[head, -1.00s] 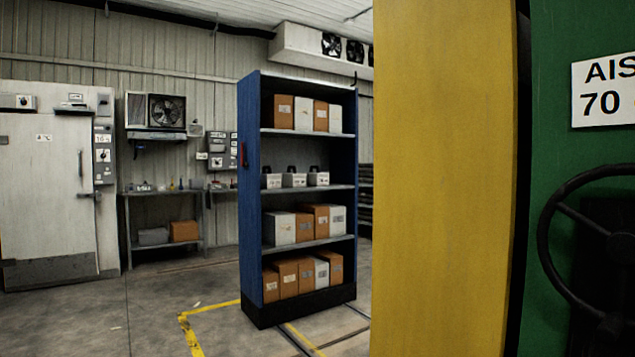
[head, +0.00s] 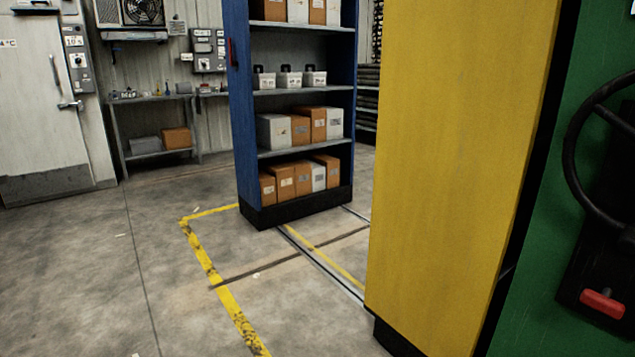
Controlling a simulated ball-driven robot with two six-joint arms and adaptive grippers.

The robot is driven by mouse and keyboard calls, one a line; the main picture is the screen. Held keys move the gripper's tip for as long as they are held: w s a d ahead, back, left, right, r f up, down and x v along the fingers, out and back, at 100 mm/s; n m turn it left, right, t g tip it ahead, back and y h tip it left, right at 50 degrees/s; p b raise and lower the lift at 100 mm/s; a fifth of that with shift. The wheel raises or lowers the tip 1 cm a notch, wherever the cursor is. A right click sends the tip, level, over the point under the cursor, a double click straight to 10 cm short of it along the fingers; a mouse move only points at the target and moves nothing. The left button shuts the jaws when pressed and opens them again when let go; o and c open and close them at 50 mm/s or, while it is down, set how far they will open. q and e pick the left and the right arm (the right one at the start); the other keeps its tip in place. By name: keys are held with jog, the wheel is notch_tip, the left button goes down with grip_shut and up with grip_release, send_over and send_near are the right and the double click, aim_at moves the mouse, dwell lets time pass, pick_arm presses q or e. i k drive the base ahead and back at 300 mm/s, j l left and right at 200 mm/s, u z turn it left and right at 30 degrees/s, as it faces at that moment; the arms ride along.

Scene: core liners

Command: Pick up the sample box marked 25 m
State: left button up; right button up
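Three small pale boxes with dark tops stand in a row on a middle shelf of the blue shelving unit (head: 243,130): a left box (head: 264,80), a middle box (head: 290,79) and a right box (head: 315,78). Their markings are too small to read, so I cannot tell whether one is marked 25 m. White and brown cartons (head: 305,128) fill the shelf below, and more cartons (head: 298,177) stand on the bottom shelf. Neither of my grippers is in view.
A yellow cabinet end (head: 455,150) and a green panel with a black handwheel (head: 590,150) block the right side. Floor rails (head: 318,262) and a yellow line (head: 205,262) cross the open concrete floor. A side table (head: 150,98) stands at the back left.

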aim_at(314, 79)
jog(key=i+j+u, duration=0.3)
jog(key=i, duration=0.7)
jog(key=i+u, duration=0.3)
jog(key=i, duration=0.75)
